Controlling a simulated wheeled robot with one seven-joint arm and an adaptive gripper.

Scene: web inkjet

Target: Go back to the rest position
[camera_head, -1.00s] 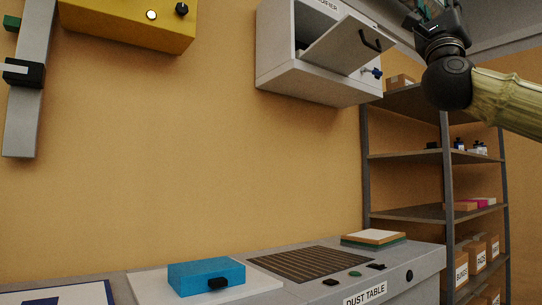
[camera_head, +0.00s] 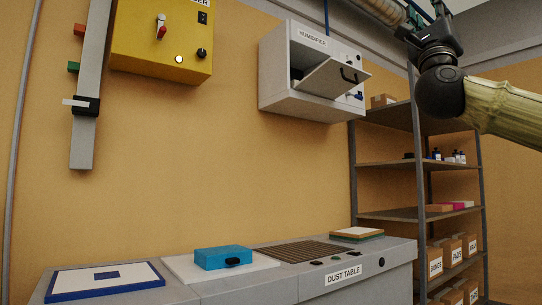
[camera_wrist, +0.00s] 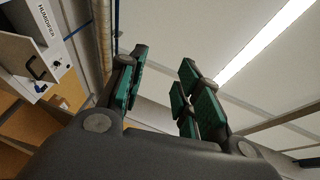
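My gripper (camera_wrist: 160,95) shows in the wrist view with its two green-padded fingers apart and nothing between them. It points up toward the ceiling. In the head view my arm is at the upper right, raised in front of the shelf, and the fingertips are cut off by the top edge. The white humidifier box (camera_head: 302,50) hangs on the wall to the left of my arm, with its grey flap (camera_head: 336,75) tilted open. The humidifier also shows at the left edge of the wrist view (camera_wrist: 24,25).
A grey dust table (camera_head: 398,258) runs along the wall, with a blue box (camera_head: 222,257) and a blue-framed panel (camera_head: 75,284) on it. A yellow control box (camera_head: 150,50) hangs upper left. A metal shelf (camera_head: 390,215) with cartons stands at right. A ceiling light (camera_wrist: 262,42) is overhead.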

